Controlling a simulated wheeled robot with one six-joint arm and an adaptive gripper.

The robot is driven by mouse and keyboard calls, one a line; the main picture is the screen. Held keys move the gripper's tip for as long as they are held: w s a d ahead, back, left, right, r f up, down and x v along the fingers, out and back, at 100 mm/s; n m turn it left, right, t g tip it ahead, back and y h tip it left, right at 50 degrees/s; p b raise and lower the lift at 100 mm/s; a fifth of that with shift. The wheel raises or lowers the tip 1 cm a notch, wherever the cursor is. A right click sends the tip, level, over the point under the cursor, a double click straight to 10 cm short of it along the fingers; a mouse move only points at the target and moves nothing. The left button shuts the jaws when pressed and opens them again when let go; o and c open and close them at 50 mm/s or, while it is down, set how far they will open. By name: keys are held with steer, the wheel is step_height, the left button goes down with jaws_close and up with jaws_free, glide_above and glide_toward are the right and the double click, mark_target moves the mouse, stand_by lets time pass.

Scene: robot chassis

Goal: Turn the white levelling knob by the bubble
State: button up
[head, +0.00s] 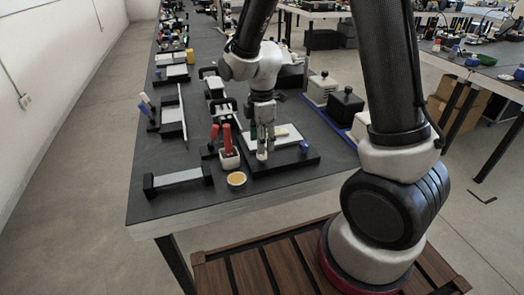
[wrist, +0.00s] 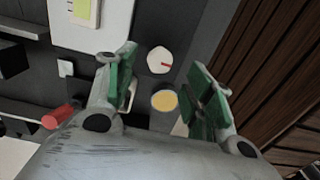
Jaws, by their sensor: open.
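In the head view my gripper (head: 264,150) points down over the table and the knob cannot be made out.
Red-handled tools (head: 226,140) stand in a white holder left of my gripper. A white plate with a yellow pad (wrist: 88,12) lies beyond it, and a blue knob (head: 304,147) sits to the right. A low bar (head: 178,178) lies left on the dark table.

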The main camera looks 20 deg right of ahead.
mark_target(262, 155)
step_height(262, 155, down, 4)
steer(key=shift+f, duration=0.2)
steer(key=c, duration=1)
